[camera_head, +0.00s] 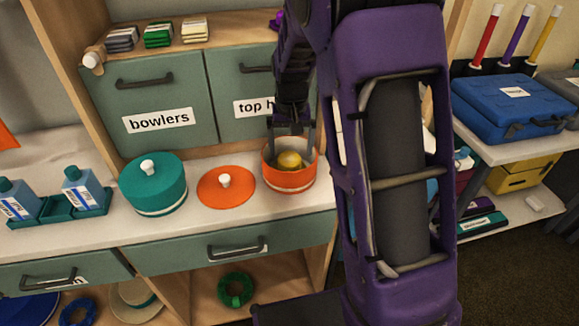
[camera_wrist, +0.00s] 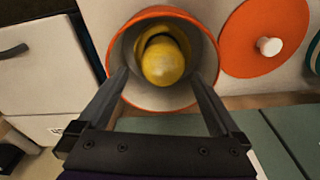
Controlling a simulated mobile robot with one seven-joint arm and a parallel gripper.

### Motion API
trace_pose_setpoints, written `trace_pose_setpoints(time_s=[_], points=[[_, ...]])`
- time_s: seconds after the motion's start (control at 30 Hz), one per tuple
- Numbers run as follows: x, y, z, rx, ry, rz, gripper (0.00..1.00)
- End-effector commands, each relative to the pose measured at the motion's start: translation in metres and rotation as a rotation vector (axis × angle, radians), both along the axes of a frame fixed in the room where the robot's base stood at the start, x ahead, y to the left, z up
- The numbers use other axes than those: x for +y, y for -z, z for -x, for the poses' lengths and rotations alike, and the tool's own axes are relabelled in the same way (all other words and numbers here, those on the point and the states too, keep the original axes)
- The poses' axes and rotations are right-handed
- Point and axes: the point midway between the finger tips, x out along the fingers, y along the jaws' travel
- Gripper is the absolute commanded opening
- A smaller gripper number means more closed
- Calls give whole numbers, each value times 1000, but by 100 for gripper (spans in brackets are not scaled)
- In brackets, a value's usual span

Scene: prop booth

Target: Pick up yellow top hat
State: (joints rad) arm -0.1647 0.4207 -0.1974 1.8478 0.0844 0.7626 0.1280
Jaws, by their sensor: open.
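The yellow top hat (camera_head: 290,160) sits inside an open round orange box (camera_head: 290,181) on the white counter. In the wrist view the yellow hat (camera_wrist: 163,60) lies in the middle of the orange box (camera_wrist: 212,52), its rounded yellow end toward the camera. My gripper (camera_head: 291,150) points down into the box. In the wrist view its two fingers (camera_wrist: 163,78) are spread wide, one on each side of the hat, with gaps between fingers and hat. The hat's lower part is hidden in the box.
The orange lid (camera_head: 226,188) with a white knob lies on the counter left of the box. A teal lidded box (camera_head: 153,184) stands further left, then a teal tray (camera_head: 60,207) with bottles. Green cabinet doors (camera_head: 155,102) rise close behind. The box wall surrounds the fingers closely.

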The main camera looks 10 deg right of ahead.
Motion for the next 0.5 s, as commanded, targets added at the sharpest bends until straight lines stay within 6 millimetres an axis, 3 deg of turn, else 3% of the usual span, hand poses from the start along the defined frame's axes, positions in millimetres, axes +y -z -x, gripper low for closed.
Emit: trace_pose_setpoints(time_s=[0.23, 0.5], points=[[3, 40, -2, 3, 0, 0, 100], [3, 44, -3, 0, -1, 0, 100]])
